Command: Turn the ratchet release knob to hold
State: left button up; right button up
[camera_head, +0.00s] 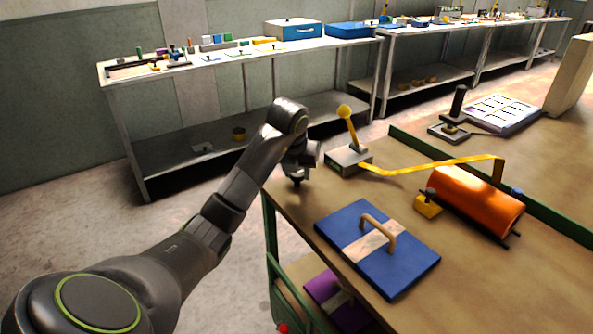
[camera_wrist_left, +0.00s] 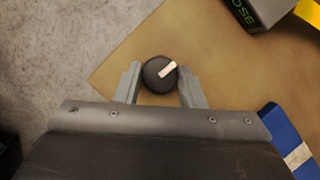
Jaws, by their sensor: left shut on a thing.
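My left gripper (camera_head: 299,172) is over the near left corner of the brown bench and points down. In the left wrist view, its two grey fingers (camera_wrist_left: 160,86) are shut on a round black knob (camera_wrist_left: 154,80), one on each side. The knob has a pale pointer mark (camera_wrist_left: 167,69) aimed to the upper right of that view. In the head view the knob (camera_head: 297,183) shows only as a small dark shape under the gripper. No hold label is readable around it. My right gripper is not in view.
Beside the gripper stands a grey box (camera_head: 345,161) with a yellow-knobbed lever; its partly visible lettering ends in "OSE". A yellow strip (camera_head: 420,168) runs from it towards an orange roll (camera_head: 478,199). A blue board (camera_head: 340,215) with a wooden handle lies in front.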

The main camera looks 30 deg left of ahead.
pick_arm(q)
jog(key=shift+n, duration=0.3)
dwell(0.4)
jog(key=o, duration=1)
jog(key=shift+r, duration=0.1)
jog(key=p+v, duration=0.3)
jog(key=v, duration=0.1)
jog(key=shift+w+p, duration=0.15)
jog(key=shift+p, duration=0.15)
jog(key=p+v, duration=1.3)
jog(key=p, duration=0.4)
jog(key=shift+d+r, duration=0.15)
jog(key=shift+d, duration=0.05)
